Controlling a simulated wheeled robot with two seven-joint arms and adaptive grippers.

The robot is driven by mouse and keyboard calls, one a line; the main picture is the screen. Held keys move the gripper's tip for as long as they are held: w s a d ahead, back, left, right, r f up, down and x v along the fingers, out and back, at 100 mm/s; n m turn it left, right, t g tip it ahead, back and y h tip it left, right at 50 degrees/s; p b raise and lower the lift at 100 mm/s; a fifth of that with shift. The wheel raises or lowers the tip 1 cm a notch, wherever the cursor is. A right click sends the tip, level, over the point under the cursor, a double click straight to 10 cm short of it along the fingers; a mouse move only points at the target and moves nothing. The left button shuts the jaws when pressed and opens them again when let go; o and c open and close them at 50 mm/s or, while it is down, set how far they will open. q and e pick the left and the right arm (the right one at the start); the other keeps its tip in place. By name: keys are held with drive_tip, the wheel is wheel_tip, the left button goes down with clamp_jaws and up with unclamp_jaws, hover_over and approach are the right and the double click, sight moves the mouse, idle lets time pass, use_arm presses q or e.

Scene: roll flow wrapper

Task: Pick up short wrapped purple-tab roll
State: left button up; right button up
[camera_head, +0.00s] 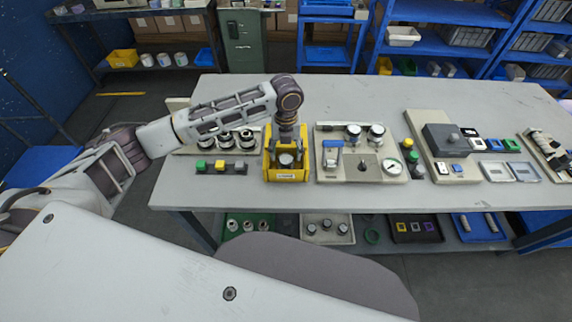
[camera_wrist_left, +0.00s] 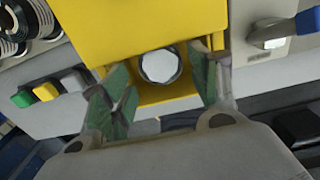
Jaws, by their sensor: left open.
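A round white-topped piece (camera_head: 286,159), likely the wrapped roll, sits in the yellow fixture (camera_head: 287,175) at the front middle of the table. In the left wrist view the piece (camera_wrist_left: 159,66) has a pale faceted top and a dark rim; no purple tab shows. My left gripper (camera_wrist_left: 161,88) is open, pointing down at the fixture, with its green-padded fingers on either side of the piece and no clear contact. In the head view the left gripper (camera_head: 286,142) is partly hidden by the fixture's yellow walls. My right gripper is out of view.
Green, yellow and grey buttons (camera_head: 220,164) lie left of the fixture. A beige panel (camera_head: 335,172) with a blue-topped clamp (camera_head: 332,146) and gauge stands close on the right. Trays with round pieces (camera_head: 327,229) sit on the lower shelf. The table's back is clear.

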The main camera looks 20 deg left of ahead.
sight(286, 164)
use_arm(q)
drive_tip(key=shift+f, duration=0.25)
drive_tip(key=shift+f, duration=0.1)
drive_tip(key=shift+f, duration=2.7)
drive_tip(key=c, duration=0.9)
